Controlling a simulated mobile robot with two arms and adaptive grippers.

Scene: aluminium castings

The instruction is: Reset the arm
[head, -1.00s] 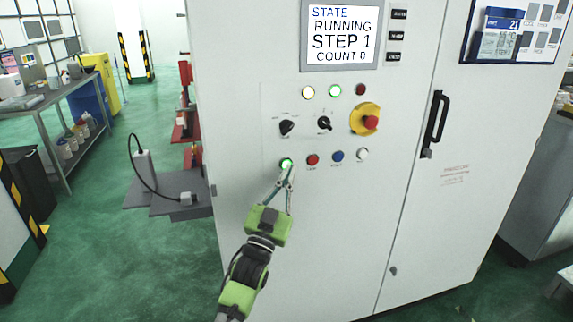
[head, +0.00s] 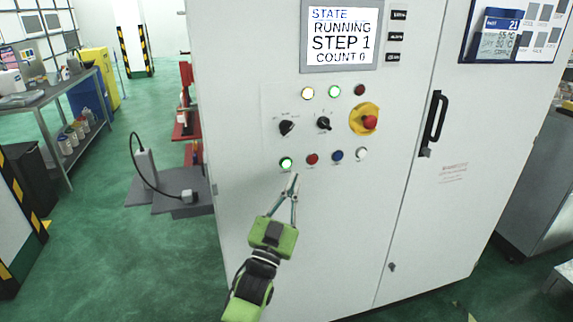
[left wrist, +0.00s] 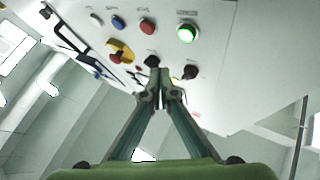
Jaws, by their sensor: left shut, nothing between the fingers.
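My left gripper (head: 293,178) is shut and empty in front of the white control cabinet (head: 340,230), a little below and right of the lit green button (head: 286,163). Its fingertips also show together in the left wrist view (left wrist: 161,75). The lit green button (left wrist: 187,32) is up and right of the fingertips there. The fingertips look apart from the button. The display (head: 340,35) reads STATE RUNNING, STEP 1, COUNT 0. My right gripper is in neither view.
Red (head: 312,159), blue (head: 337,155) and white (head: 362,153) buttons sit beside the green one. Black selector knobs (head: 286,127) and a red emergency stop (head: 369,122) are above. A black door handle (head: 434,122) projects at right.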

